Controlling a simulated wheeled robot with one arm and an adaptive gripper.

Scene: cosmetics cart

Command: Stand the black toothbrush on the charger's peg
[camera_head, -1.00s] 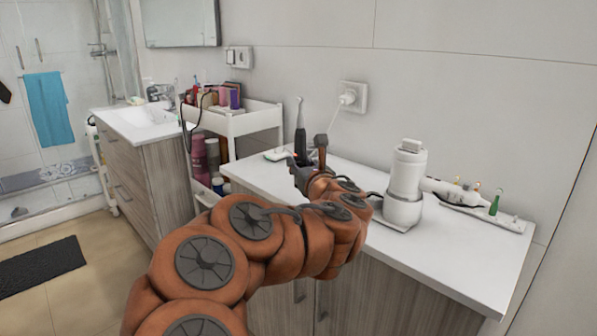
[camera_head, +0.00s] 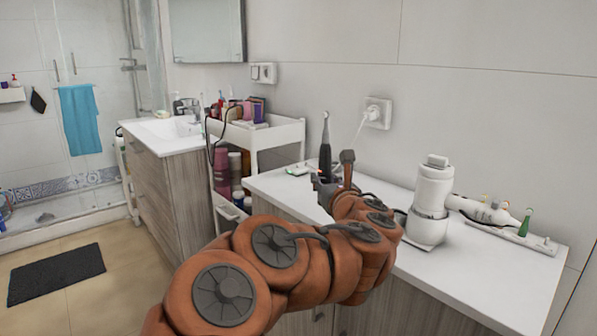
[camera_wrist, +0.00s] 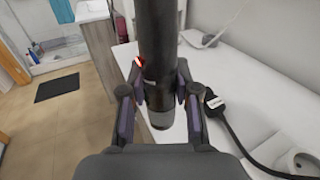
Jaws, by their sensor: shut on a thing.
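The black toothbrush (camera_head: 325,158) stands upright in my gripper (camera_head: 328,188), with its grey head at the top. In the wrist view, my gripper (camera_wrist: 158,88) is shut around the dark handle (camera_wrist: 157,45), and the handle's lower end shows between the fingers. That end is clear of any peg I can see. A small white piece with a white cord (camera_wrist: 203,40) on the counter, right of the handle in the wrist view, may be the charger. I cannot make out its peg.
The white counter (camera_head: 480,275) holds a white appliance (camera_head: 432,195) and a tray (camera_head: 535,240) of small items at right. A small white item (camera_head: 298,169) lies at its left end. A plug (camera_head: 375,113) is in the wall socket. A cart (camera_head: 285,133) stands left.

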